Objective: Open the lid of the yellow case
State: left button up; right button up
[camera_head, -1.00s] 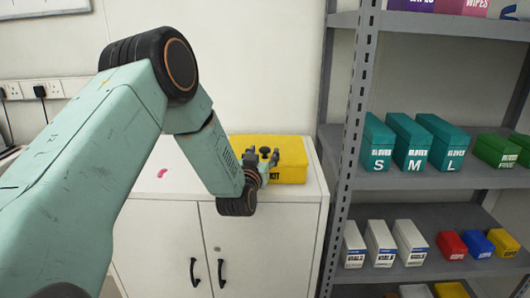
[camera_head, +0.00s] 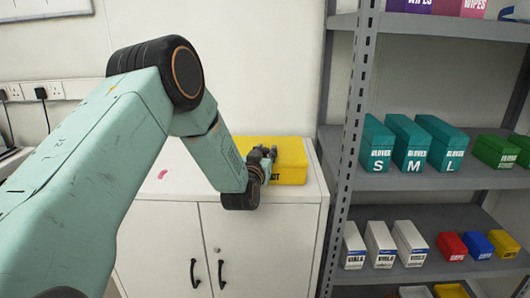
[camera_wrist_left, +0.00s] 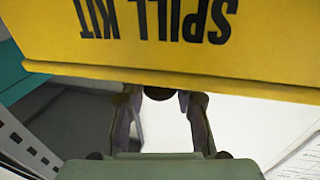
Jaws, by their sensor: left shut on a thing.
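The yellow case (camera_head: 290,160) stands on the white cabinet with its lid lying flat and closed. In the left wrist view the case's face (camera_wrist_left: 180,50) carries upside-down "SPILL KIT" lettering. My left gripper (camera_head: 266,155) is at the front edge of the case, near its upper rim. In the left wrist view its two fingers sit on either side of a small black knob (camera_wrist_left: 158,92) at the case's edge, and it is shut on this knob. My forearm hides the case's left part. My right gripper is not in view.
The white cabinet (camera_head: 255,245) has free top surface left of the case, with a small pink mark on it. A grey metal shelf rack (camera_head: 356,120) stands close on the right, holding teal glove boxes (camera_head: 410,140) and smaller boxes. A wall is behind.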

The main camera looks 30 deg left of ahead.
pick_arm(q)
grip_shut()
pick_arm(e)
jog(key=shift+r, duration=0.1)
